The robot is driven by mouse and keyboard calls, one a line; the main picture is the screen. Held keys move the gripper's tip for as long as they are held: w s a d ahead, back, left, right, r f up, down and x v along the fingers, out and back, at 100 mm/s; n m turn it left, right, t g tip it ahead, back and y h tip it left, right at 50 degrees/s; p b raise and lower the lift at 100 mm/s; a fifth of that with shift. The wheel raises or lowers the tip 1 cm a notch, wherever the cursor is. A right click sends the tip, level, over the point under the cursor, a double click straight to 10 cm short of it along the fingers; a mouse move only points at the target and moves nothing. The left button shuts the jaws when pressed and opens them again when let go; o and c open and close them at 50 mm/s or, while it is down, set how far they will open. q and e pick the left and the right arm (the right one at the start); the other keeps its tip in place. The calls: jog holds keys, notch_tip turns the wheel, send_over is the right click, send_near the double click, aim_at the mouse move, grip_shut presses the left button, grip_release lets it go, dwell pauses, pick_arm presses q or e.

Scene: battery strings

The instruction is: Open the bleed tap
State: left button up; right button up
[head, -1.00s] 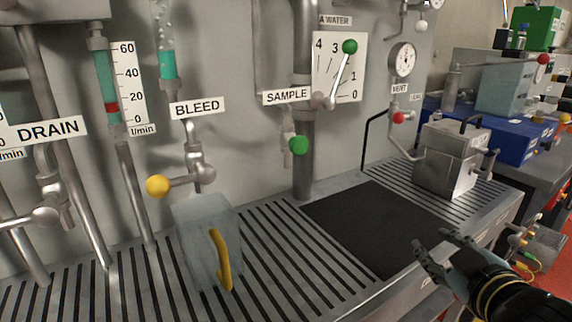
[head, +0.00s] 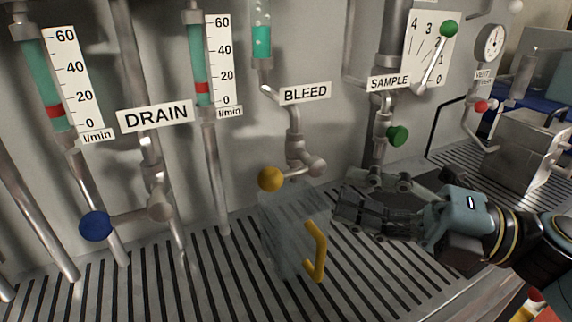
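The bleed tap is a grey metal valve (head: 297,152) on the pipe under the BLEED label (head: 305,93). Its lever points left, nearly level, and ends in a yellow ball (head: 270,179). A clear jug with a yellow handle (head: 317,252) stands on the slatted grate below the tap. My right gripper (head: 346,196) comes in from the right, to the right of the tap and jug. Its dark fingers look spread and empty, with the tips pointing left. They appear apart from the tap lever. My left gripper is out of view.
The drain tap with a blue ball (head: 95,226) is on the left. The sample tap with a green knob (head: 397,136) is behind my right gripper. A metal box (head: 522,150) stands at the right. The slatted grate (head: 200,290) is clear at the front left.

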aim_at(298, 175)
jog(key=p+x, duration=0.1)
jog(key=x, duration=0.7)
jog(key=shift+r, duration=0.1)
jog(key=shift+w+a, duration=0.1)
jog(key=shift+a, duration=0.25)
jog(key=shift+c, duration=0.2)
grip_shut()
